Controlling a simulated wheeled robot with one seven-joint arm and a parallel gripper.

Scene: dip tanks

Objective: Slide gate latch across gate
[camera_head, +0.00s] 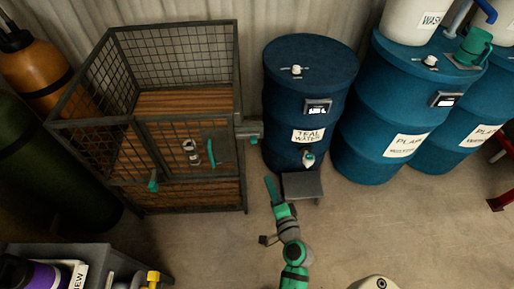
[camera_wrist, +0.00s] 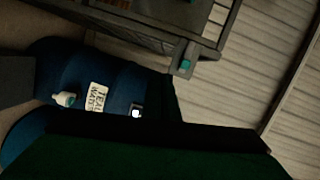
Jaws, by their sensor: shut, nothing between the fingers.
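A wire-mesh cage with a gate (camera_head: 175,130) stands left of centre in the head view. The gate bears a grey plate and a curved teal handle (camera_head: 211,152). A grey latch bar with a teal knob (camera_head: 250,131) sticks out at the cage's right front post, towards the blue barrel. It also shows at the cage corner in the wrist view (camera_wrist: 184,65). My gripper (camera_head: 269,181) is shut and empty, below and right of the latch and apart from it. In the wrist view its dark body fills the bottom; the fingertips cannot be made out.
A blue barrel labelled teal water (camera_head: 310,90), with a tap, stands right of the cage. A low grey stand (camera_head: 302,186) is beside my gripper. More blue barrels (camera_head: 390,110) stand further right. Gas cylinders (camera_head: 35,65) are at the left.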

